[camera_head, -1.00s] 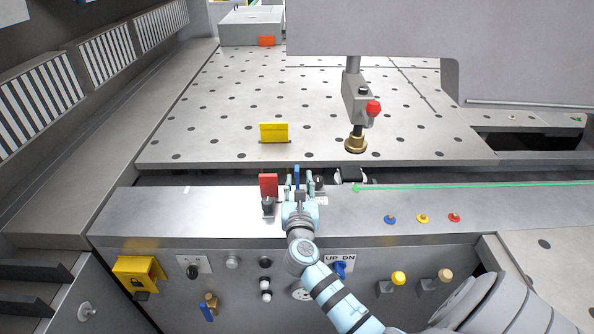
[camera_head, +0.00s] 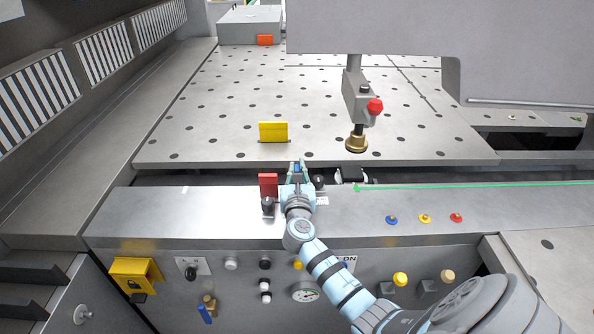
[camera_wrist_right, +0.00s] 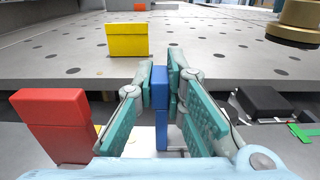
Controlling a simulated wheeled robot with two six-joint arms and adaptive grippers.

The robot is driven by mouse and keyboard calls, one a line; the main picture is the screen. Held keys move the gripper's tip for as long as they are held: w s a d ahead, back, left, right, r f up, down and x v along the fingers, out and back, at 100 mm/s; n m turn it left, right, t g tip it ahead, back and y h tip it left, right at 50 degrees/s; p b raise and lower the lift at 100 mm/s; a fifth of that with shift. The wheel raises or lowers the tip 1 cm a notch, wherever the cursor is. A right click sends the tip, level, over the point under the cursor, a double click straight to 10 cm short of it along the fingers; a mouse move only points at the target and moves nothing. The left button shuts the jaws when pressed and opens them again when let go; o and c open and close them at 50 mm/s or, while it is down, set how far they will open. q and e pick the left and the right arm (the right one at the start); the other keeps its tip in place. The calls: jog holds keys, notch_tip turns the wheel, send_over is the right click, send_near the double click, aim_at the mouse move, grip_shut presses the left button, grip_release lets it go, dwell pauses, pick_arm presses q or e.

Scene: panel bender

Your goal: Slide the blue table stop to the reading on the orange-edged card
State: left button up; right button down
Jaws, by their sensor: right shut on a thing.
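The blue table stop (camera_wrist_right: 161,122) stands upright between the two teal fingers of my right gripper (camera_wrist_right: 161,85) in the right wrist view. The fingers are shut on it. In the head view the gripper (camera_head: 297,170) covers most of the blue stop, at the front edge of the perforated table. A red stop (camera_head: 268,185) stands just left of the gripper, and it also shows in the right wrist view (camera_wrist_right: 55,122). A yellow stop (camera_head: 273,132) stands farther back on the table. The orange-edged card cannot be made out. My left gripper is not in view.
A brass-footed clamp (camera_head: 356,138) with a red knob hangs over the table (camera_head: 215,105) to the right. A black block (camera_wrist_right: 265,103) lies right of the gripper. A green line (camera_head: 450,187) runs rightward along the front ledge. Buttons and levers line the front panel.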

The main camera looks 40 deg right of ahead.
jog(key=shift+s+d+r+p, duration=0.1)
jog(key=shift+s+d+p, duration=0.35)
jog(key=shift+p, duration=0.15)
jog(key=shift+d, duration=0.15)
jog(key=c, duration=1.6)
grip_release()
jog(key=shift+c, duration=0.2)
jog(key=v, duration=1.2)
jog(key=shift+s, duration=0.1)
